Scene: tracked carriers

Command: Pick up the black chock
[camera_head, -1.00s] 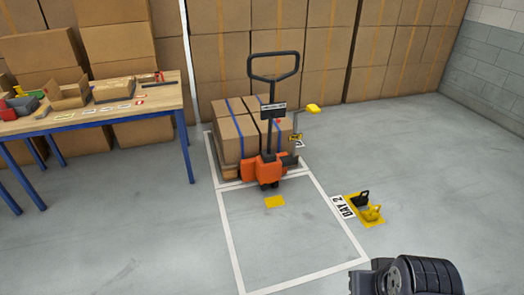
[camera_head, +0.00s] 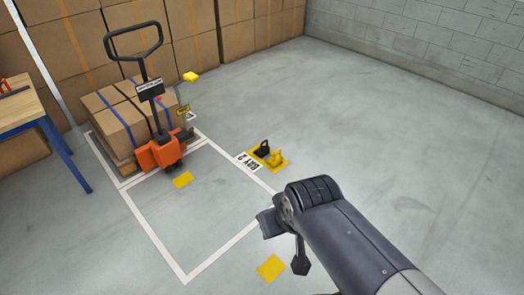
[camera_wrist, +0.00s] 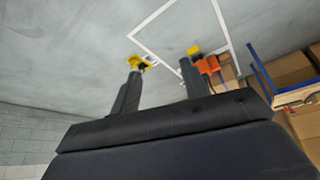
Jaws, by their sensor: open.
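The black chock (camera_head: 264,148) sits on a yellow floor patch beside the "BAY 2" label, right of the white-outlined bay. A yellow chock (camera_head: 276,158) stands close in front of it on the same patch. In the wrist view, my gripper (camera_wrist: 160,66) shows two dark fingers spread apart, with nothing seen between them. In the head view my arm reaches in from the lower right, short of the chocks.
An orange pallet truck (camera_head: 160,152) stands at strapped boxes (camera_head: 118,118) on a pallet at the bay's far end. A workbench (camera_head: 25,105) is at the left. Stacked cartons and a block wall (camera_head: 420,45) close the back. Floor right of the chocks is clear.

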